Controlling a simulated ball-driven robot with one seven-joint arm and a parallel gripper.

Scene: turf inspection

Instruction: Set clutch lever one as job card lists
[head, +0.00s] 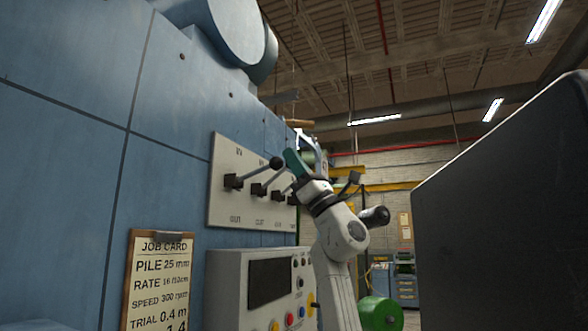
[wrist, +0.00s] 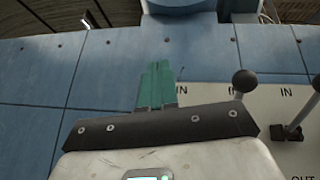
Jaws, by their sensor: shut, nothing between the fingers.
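A pale panel (head: 224,154) on the blue machine holds a row of clutch levers with black bases, marked IN above and OUT below. The nearest lever (head: 255,172) sticks out and slightly up, ending in a black knob. No lever numbers are readable; farther levers are partly hidden by my arm. My gripper (head: 293,163), with green fingers, is shut and empty, in front of the panel near the knobs. In the wrist view the fingers (wrist: 158,83) are together, left of a knob (wrist: 245,81). The job card (head: 160,285) reads pile, rate, speed and trial; its bottom is cut off.
A control box (head: 226,285) with a dark screen and coloured buttons stands below the panel. A large dark slab (head: 510,220) fills the right side. A green drum (head: 380,313) lies behind my arm. A back wall with shelving (head: 405,285) is farther off.

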